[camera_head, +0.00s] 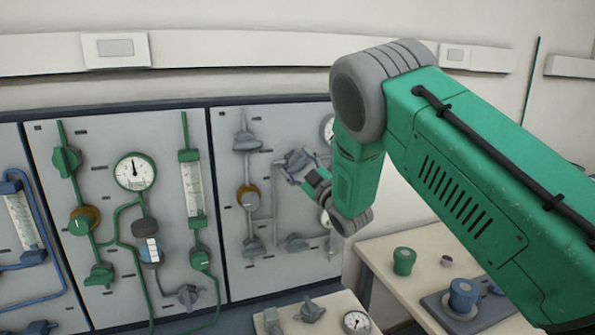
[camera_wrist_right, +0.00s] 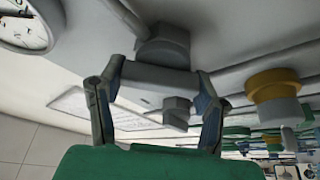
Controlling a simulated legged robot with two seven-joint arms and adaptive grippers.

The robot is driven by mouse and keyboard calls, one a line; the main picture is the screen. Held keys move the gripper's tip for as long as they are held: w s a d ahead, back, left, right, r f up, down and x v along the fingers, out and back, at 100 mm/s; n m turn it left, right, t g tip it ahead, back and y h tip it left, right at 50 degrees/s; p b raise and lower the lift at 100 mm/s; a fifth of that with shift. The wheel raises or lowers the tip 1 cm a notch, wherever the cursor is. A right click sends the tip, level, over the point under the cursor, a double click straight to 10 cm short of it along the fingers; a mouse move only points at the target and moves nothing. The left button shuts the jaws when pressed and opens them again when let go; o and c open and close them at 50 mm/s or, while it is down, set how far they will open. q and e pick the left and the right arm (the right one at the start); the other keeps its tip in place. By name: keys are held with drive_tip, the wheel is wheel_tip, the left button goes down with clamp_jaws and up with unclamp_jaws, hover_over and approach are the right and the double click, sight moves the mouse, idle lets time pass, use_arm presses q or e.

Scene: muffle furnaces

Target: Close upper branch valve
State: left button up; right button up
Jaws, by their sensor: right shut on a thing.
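The upper branch valve (camera_head: 295,158) is a grey knob with a bar-shaped handle on the right-hand wall panel. My right gripper (camera_head: 303,178) is at this valve, reaching in from the right. In the right wrist view, the gripper (camera_wrist_right: 158,75) has one finger at each end of the grey handle (camera_wrist_right: 160,82) and is shut on it. The handle's round base shows just behind it. The handle's exact angle is hard to tell in the head view, as the gripper partly covers it. My left gripper is not in view.
Nearby on the same panel are a grey upper valve (camera_head: 245,138), a knob with an orange collar (camera_head: 248,197) and a lower grey valve (camera_head: 293,243). A gauge (camera_wrist_right: 25,25) sits close to the gripper.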

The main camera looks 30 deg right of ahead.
drive_tip(key=n, duration=0.2)
drive_tip(key=n+g+y+b, duration=0.1)
drive_tip(key=n, duration=0.1)
drive_tip(key=n+g+y+b, duration=0.1)
drive_tip(key=n, duration=0.1)
drive_tip(key=shift+a+f+n, duration=0.15)
drive_tip(key=shift+f+n, duration=0.15)
drive_tip(key=shift+f+n+g+b, duration=0.15)
drive_tip(key=shift+n+g+b, duration=0.7)
drive_tip(key=shift+n, duration=1.25)
drive_tip(key=shift+f, duration=0.1)
drive_tip(key=o, duration=1.1)
drive_tip(key=shift+c, duration=0.2)
drive_tip(key=shift+o, duration=0.5)
